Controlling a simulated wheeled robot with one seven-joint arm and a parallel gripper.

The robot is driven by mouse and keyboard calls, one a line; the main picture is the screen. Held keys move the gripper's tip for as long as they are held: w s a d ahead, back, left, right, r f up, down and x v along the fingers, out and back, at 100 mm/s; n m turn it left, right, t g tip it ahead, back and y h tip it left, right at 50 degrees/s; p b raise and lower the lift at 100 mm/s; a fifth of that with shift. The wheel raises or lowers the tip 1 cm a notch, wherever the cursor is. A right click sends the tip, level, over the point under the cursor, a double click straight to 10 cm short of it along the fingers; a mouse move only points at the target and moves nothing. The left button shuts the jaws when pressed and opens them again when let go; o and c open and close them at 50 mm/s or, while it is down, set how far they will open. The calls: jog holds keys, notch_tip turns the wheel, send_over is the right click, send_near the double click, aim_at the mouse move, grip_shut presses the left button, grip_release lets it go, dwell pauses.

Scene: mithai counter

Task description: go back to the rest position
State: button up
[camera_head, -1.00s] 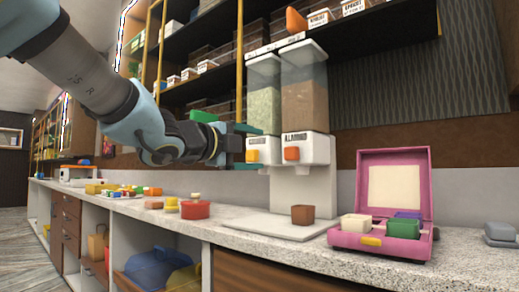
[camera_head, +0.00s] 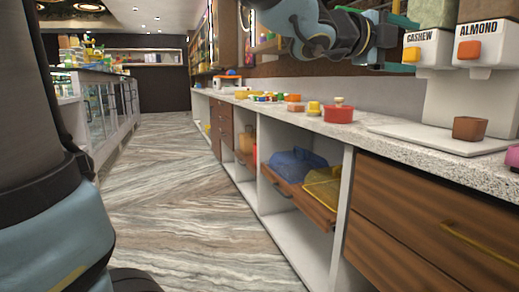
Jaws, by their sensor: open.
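My gripper (camera_head: 408,44) is at the upper right of the head view, above the counter and in front of the wall behind it. Its two teal-tipped fingers are apart and nothing shows between them. The fingertips are close to the left side of the cashew dispenser (camera_head: 431,52) in the picture; I cannot tell the exact gap. My blue and black arm reaches in from the top edge.
The stone counter (camera_head: 392,127) holds an almond dispenser (camera_head: 487,52), a brown cup (camera_head: 469,128), a red round container (camera_head: 338,114) and small colored boxes. Below, a drawer (camera_head: 300,196) stands out with blue and yellow bins. The floor aisle (camera_head: 165,185) at left is clear.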

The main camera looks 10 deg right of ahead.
jog(key=w+a+f+n+t+y, duration=0.2)
jog(key=w+a+f+n+y, duration=0.4)
jog(key=w+a+f+n, duration=0.35)
jog(key=w+a+f+n+t+y, duration=0.2)
jog(key=w+a+f+n+y, duration=0.5)
jog(key=a+f, duration=0.5)
jog(key=s+a+f+n+g+y, duration=0.2)
jog(key=s+a+f+n+g, duration=0.2)
jog(key=s+a+f+n, duration=0.4)
jog(key=s+a+f+n+g+y, duration=0.2)
jog(key=s+a+f+n+g, duration=0.2)
jog(key=s+a+f+n, duration=0.45)
notch_tip(320, 180, up, 20)
jog(key=w+a+m+p, duration=0.1)
jog(key=w+m+p, duration=0.1)
jog(key=p, duration=2)
jog(key=shift+w+a, duration=0.25)
jog(key=shift+w, duration=0.15)
